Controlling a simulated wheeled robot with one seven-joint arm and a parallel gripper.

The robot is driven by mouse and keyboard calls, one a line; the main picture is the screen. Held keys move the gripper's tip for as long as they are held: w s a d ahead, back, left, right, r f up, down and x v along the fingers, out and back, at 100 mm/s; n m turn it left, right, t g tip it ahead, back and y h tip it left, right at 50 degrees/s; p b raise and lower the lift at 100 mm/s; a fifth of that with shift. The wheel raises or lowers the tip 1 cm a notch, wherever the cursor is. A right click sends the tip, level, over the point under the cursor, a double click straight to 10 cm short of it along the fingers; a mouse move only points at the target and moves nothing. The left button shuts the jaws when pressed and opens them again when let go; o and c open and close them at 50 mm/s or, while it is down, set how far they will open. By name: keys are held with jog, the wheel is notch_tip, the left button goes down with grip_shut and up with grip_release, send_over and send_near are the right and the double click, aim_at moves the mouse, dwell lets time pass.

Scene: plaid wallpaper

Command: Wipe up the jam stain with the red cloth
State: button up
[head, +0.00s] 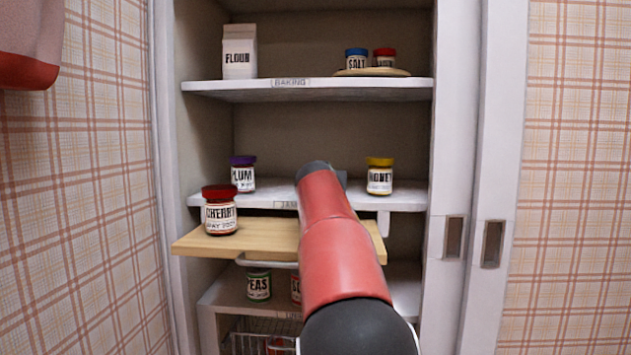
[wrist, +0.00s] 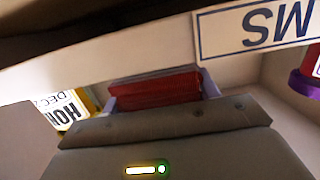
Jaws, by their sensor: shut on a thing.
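The red cloth (wrist: 155,88) is folded between the fingers of my gripper (wrist: 158,92), which is shut on it, as the wrist view shows. In the head view my red arm reaches to the jam shelf (head: 270,195), between the purple-lidded plum jar (head: 242,174) and the yellow-lidded honey jar (head: 379,176). The arm hides my gripper and the cloth there. No jam stain shows in either view; the middle of the jam shelf is behind my arm. I cannot tell whether the cloth touches the shelf.
A red-lidded cherry jar (head: 220,211) stands on a wooden pull-out board (head: 262,232) just below and in front of the jam shelf. The honey jar (wrist: 66,112) is left of my gripper in the wrist view, with a purple lid (wrist: 304,87) at right. The baking shelf (head: 350,86) is above.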

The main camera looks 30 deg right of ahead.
aim_at(289, 195)
jog(key=shift+s+d+f, duration=0.25)
jog(key=shift+s+d, duration=0.15)
jog(key=shift+d, duration=0.35)
jog(key=shift+w+a, duration=0.1)
jog(key=shift+w+a+b, duration=0.4)
jog(key=shift+w+a, duration=0.2)
jog(key=shift+a, duration=0.3)
jog(key=shift+w+a+r+b, duration=0.15)
jog(key=shift+w+a, duration=0.5)
jog(key=shift+a, duration=0.3)
jog(key=shift+w+a+r+b, duration=0.15)
jog(key=shift+w+a, duration=0.45)
jog(key=shift+a, duration=0.35)
jog(key=shift+w+a+f, duration=0.1)
jog(key=shift+w+a, duration=0.35)
jog(key=shift+a, duration=0.2)
jog(key=shift+w+a+f, duration=0.1)
jog(key=shift+w+a, duration=0.35)
jog(key=shift+a, duration=0.2)
jog(key=shift+r, duration=0.1)
notch_tip(289, 195, up, 6)
jog(key=p, duration=0.5)
